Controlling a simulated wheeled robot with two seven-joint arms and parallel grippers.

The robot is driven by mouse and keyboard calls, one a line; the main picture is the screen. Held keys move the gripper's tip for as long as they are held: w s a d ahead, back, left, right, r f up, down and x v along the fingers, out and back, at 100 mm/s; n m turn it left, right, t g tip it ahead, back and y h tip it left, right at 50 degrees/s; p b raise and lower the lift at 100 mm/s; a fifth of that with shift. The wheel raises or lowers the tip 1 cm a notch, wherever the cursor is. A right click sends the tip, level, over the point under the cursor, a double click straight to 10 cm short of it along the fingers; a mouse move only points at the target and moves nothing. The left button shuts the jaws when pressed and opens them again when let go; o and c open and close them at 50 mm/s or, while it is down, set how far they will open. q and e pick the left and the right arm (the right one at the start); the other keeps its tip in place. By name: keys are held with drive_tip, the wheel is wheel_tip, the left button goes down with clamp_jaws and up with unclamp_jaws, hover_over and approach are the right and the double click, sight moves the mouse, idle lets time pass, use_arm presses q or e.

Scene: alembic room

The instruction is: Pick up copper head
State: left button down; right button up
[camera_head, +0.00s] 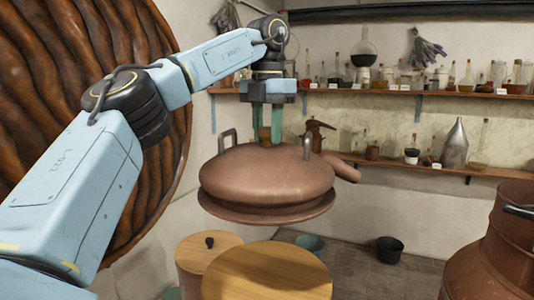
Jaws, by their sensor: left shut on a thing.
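The copper head (266,178) is a wide, domed copper lid with a rim, two upright side handles and a short spout pointing right. It hangs roughly level in the middle of the view, above a round wooden top. My left gripper (266,134) reaches down from above, its two green fingers shut on the small knob at the top of the copper head. My right gripper is not in view.
A round wooden top (268,274) and a lidded wooden container (206,243) stand below. A large copper vessel (500,245) is at the right edge. Shelves with bottles (415,94) line the back wall. Two small buckets stand on the floor.

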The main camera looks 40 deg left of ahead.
use_arm(q)
drive_tip(key=shift+r, duration=3.35)
drive_tip(key=c, duration=1.5)
unclamp_jaws()
drive_tip(key=shift+c, duration=0.2)
clamp_jaws()
